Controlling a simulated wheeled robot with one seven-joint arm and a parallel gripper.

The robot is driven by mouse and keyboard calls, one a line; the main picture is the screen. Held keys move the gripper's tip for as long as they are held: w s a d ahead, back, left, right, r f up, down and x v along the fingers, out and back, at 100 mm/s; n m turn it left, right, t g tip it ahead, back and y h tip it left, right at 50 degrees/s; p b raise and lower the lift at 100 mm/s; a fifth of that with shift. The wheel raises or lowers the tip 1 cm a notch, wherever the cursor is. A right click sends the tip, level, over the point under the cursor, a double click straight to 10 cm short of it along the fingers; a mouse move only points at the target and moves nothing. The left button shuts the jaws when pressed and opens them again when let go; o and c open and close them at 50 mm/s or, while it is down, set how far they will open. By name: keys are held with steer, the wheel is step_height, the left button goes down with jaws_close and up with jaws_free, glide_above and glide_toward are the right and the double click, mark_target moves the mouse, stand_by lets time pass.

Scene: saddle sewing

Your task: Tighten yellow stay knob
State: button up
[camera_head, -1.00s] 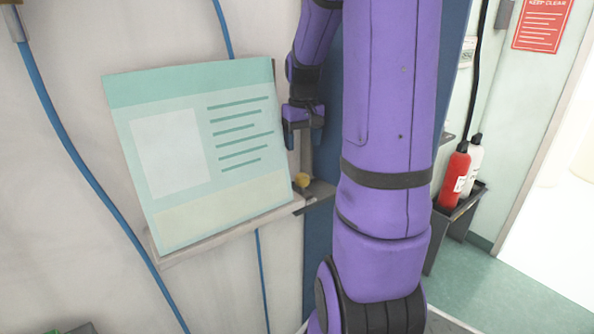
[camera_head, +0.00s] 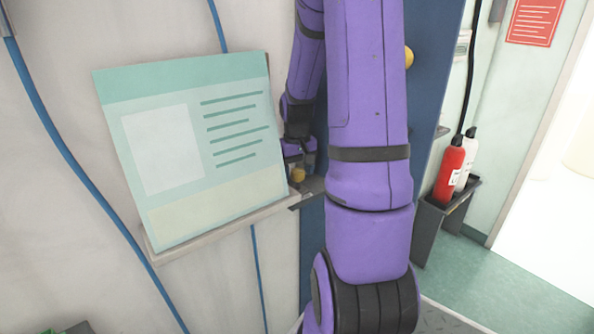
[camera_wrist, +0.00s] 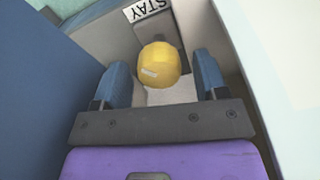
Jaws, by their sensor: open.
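The yellow stay knob (camera_wrist: 159,65) is a round yellow ball with a pale mark on it, below a "STAY" label (camera_wrist: 147,7) in the wrist view. My gripper (camera_wrist: 159,84) is open, with one blue finger on each side of the knob and visible gaps between. In the head view the knob (camera_head: 298,175) shows just below my gripper (camera_head: 298,152), at the right edge of the board. My arm hides part of the area around it.
A teal and white board (camera_head: 190,150) stands on a ledge (camera_head: 215,228) left of the knob. A blue panel (camera_head: 428,95) is behind my arm, with another yellow ball (camera_head: 408,57) on it. Red (camera_head: 449,170) and white (camera_head: 466,158) bottles stand at right.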

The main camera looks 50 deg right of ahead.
mark_target(297, 170)
steer(key=c, duration=0.9)
steer(key=shift+m, duration=0.8)
steer(key=shift+c, duration=0.2)
steer(key=o, duration=0.9)
steer(key=shift+o, duration=0.2)
step_height(297, 170, up, 11)
steer(key=shift+f, duration=0.15)
